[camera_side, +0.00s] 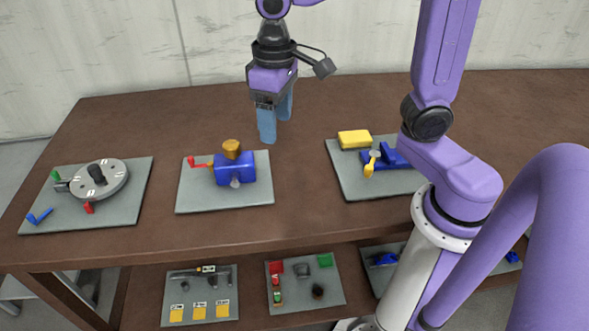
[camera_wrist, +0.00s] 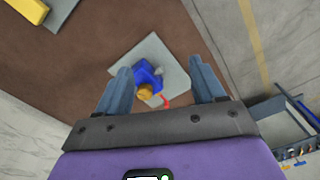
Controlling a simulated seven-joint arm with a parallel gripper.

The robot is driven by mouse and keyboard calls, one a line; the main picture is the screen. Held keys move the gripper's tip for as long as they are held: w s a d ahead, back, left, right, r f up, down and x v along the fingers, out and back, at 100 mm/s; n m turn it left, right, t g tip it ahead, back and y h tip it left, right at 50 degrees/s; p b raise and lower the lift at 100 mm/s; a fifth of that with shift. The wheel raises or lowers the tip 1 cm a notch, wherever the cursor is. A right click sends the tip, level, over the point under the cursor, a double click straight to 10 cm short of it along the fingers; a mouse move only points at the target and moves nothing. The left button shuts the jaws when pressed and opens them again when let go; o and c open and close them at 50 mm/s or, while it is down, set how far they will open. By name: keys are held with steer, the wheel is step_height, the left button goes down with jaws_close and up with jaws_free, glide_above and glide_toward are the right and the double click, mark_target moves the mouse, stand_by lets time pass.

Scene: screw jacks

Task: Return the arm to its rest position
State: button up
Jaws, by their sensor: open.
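My gripper (camera_side: 276,121) hangs above the table behind the middle plate, pointing down, with its two blue fingers apart and nothing between them. In the wrist view my gripper (camera_wrist: 164,84) also shows its fingers spread, with the jack seen below between them. The blue screw jack (camera_side: 233,168) stands on a grey plate (camera_side: 200,201). It has an orange-brown top (camera_side: 232,147) and a red handle (camera_side: 196,162) to its left. The jack also shows in the wrist view (camera_wrist: 147,74). The gripper is clear of it.
A grey plate with a round dial device (camera_side: 112,178) is at the left of the brown table (camera_side: 130,120). At right, another plate holds a yellow block (camera_side: 354,139) and a blue device (camera_side: 392,156). Plates with small parts lie on the lower shelf. The table's back middle is clear.

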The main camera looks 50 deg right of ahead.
steer(key=s+d+f+n, duration=0.2)
steer(key=s+d+n, duration=0.1)
steer(key=s, duration=0.5)
steer(key=s+d+f+n, duration=0.3)
steer(key=s+n, duration=0.3)
steer(key=s, duration=0.3)
steer(key=shift+d, duration=0.25)
step_height(320, 180, up, 8)
steer(key=n, duration=1.7)
glide_above(231, 144)
step_height(231, 144, down, 17)
steer(key=shift+w+f, duration=0.1)
steer(key=c, duration=1.1)
